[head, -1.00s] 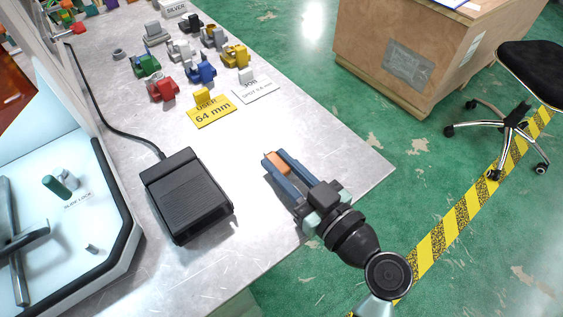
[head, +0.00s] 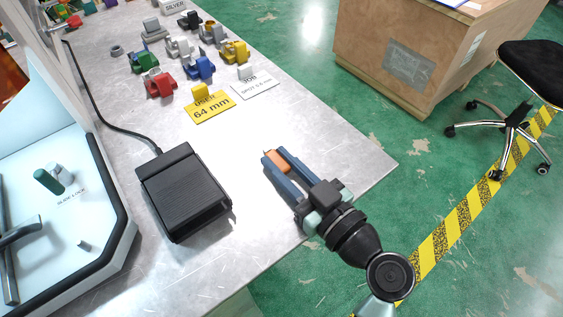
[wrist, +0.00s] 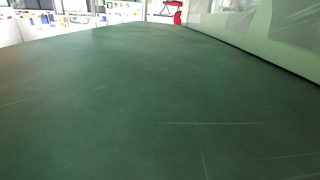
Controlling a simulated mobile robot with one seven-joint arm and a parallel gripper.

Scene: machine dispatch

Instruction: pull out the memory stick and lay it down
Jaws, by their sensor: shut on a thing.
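My gripper (head: 279,162) is in the head view, over the front right part of the metal bench. Its two blue fingers are shut on a small orange piece, which looks like the memory stick (head: 281,160). A thin tip of it shows at the fingertips; the rest is partly hidden between the fingers. I cannot tell from this angle how high it is above the bench. No socket for the stick can be made out.
A black foot pedal (head: 184,191) with a cable lies left of my gripper on the bench (head: 240,255). Behind are a yellow "64 mm" card (head: 209,106), a white card (head: 255,89) and several coloured clamp-like parts. A white machine tray (head: 60,245) stands left. Bare bench surrounds my gripper.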

